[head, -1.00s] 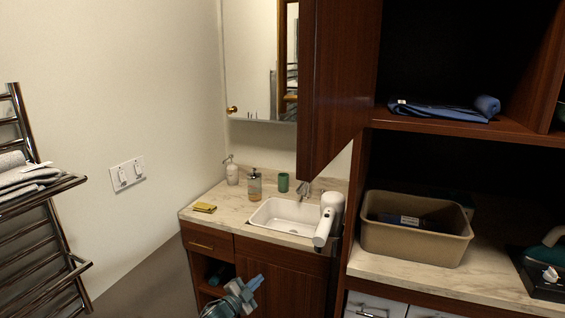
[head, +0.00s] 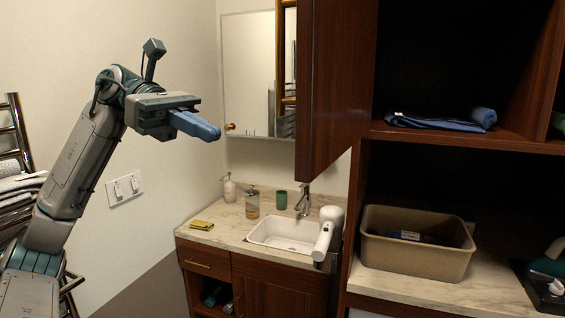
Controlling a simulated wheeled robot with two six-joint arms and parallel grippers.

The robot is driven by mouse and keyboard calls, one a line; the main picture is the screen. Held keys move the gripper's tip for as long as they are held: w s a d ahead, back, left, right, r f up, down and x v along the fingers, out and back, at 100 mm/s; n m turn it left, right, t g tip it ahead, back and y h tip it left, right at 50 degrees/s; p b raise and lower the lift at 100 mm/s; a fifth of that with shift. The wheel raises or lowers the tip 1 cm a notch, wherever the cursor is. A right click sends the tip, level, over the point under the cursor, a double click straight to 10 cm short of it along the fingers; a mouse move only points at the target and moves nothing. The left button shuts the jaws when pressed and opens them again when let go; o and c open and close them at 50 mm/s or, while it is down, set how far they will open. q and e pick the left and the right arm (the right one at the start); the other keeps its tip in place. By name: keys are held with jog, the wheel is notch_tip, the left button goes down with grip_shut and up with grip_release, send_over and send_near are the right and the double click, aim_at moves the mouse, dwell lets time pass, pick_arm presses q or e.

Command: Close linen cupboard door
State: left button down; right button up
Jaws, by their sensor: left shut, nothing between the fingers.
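The linen cupboard door (head: 336,85) is dark reddish wood and stands open at the upper middle, swung out from the cupboard toward me. The open cupboard shelf (head: 470,139) to its right holds a folded blue cloth (head: 440,120). My left gripper (head: 207,128) is raised at the left, in front of the wall and mirror. Its blue fingers are shut with nothing between them. It is to the left of the door and apart from it in the picture. My right gripper is not in view.
A beige bin (head: 415,258) stands on the counter below the shelf. A white hairdryer (head: 326,236) hangs beside the sink (head: 288,235). Soap bottles and a green cup (head: 281,199) stand behind the sink. A towel rack (head: 18,150) is at the far left.

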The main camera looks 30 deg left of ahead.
pick_arm(q)
jog(key=r+p+x, duration=0.1)
jog(key=p+x, duration=0.7)
jog(key=x, duration=0.5)
jog(key=shift+d, duration=0.5)
jog(key=shift+w, duration=0.15)
